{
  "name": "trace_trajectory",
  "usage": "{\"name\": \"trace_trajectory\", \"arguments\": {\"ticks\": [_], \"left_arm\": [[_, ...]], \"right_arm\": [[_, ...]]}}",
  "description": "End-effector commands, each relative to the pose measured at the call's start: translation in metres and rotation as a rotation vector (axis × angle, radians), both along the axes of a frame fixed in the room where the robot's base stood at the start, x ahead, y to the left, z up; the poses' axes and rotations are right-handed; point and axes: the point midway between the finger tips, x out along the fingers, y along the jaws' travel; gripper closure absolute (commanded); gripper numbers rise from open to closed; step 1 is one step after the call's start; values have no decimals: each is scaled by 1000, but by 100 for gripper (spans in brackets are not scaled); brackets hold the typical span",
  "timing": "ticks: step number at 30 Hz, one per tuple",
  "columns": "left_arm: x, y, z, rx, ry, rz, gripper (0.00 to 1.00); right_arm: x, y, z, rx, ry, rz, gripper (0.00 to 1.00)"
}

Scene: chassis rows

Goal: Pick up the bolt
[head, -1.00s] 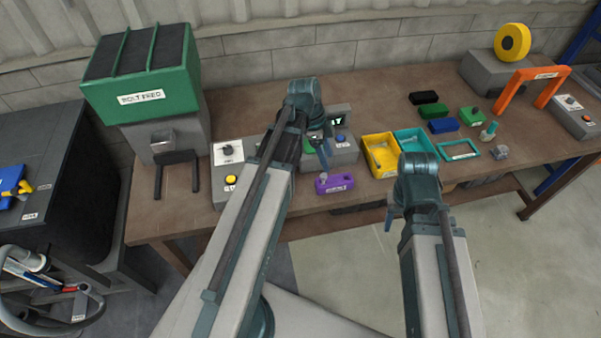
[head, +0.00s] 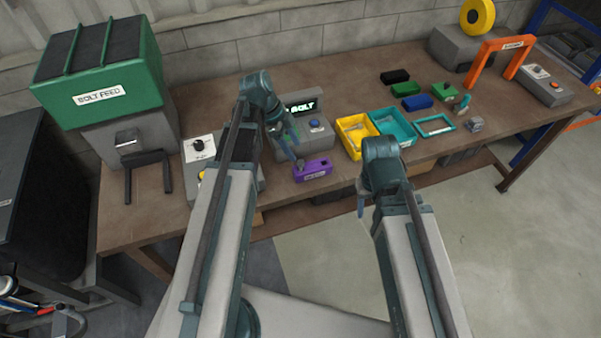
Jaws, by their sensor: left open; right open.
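I cannot clearly make out a loose bolt. A small grey piece lies in the yellow tray (head: 345,122), too small to identify. The purple block (head: 315,171) lies near the table's front edge, with a small grey piece at its left end that could be a bolt or part of the block. My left gripper (head: 294,150) is open, pointing down just above and left of the purple block, in front of the display box. My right gripper (head: 361,205) is open and empty, in front of the table edge; its fingers are partly hidden.
The green bolt feed box (head: 100,85) stands at the left, with a dark fork-like holder below. A display (head: 302,107) reads "BOLT". Teal trays (head: 393,127), coloured blocks (head: 417,102) and an orange arch (head: 495,55) stand to the right.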

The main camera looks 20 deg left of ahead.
Motion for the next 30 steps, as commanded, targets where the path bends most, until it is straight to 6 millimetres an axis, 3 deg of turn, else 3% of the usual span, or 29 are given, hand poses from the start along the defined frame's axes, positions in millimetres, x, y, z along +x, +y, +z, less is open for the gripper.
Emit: {"name": "trace_trajectory", "arguments": {"ticks": [1,3,14,25,30], "left_arm": [[0,-3,-14,0,0,-1,38],[0,-7,-21,0,0,-2,38],[1,-10,-27,0,1,-1,38],[3,-19,-68,0,1,-1,38],[3,-24,-76,0,1,-1,38]], "right_arm": [[0,0,-14,0,0,0,50],[0,0,-21,0,0,0,50],[0,0,-27,0,0,-1,50],[0,0,-68,0,0,-1,50],[0,0,-76,0,0,0,50]]}}
